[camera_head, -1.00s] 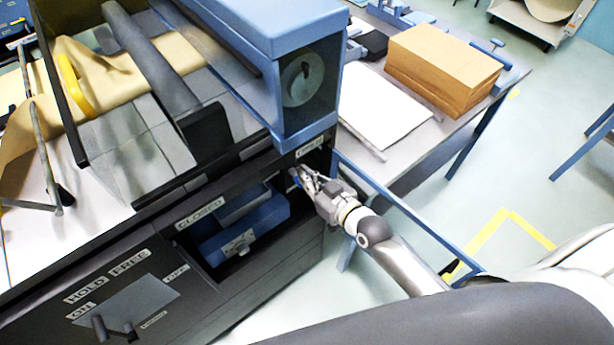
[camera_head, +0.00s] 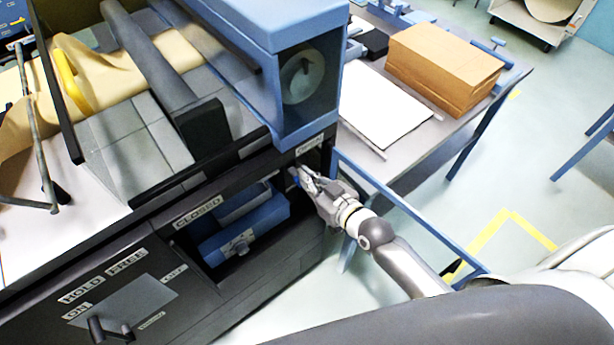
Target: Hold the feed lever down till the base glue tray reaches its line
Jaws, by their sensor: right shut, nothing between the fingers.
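My right gripper (camera_head: 306,180) is shut, with its fingertips in the dark opening at the right end of the machine front, under a small label (camera_head: 310,145). A small blue part (camera_head: 297,177) shows at the fingertips; it may be the feed lever, but most of it is hidden by the gripper and the shadow. A blue tray-like unit (camera_head: 228,243) with a round knob sits in the bay left of the gripper, under a "CLOSED" label (camera_head: 197,212). I cannot make out a glue level or its line. My left gripper is not in view.
A panel with "HOLD", "FREE" and "ON" labels (camera_head: 122,303) and a dark handle (camera_head: 110,331) is at lower left. A blue housing (camera_head: 300,80) stands above the gripper. A table with brown stacked paper (camera_head: 443,68) and white sheets (camera_head: 385,105) lies to the right.

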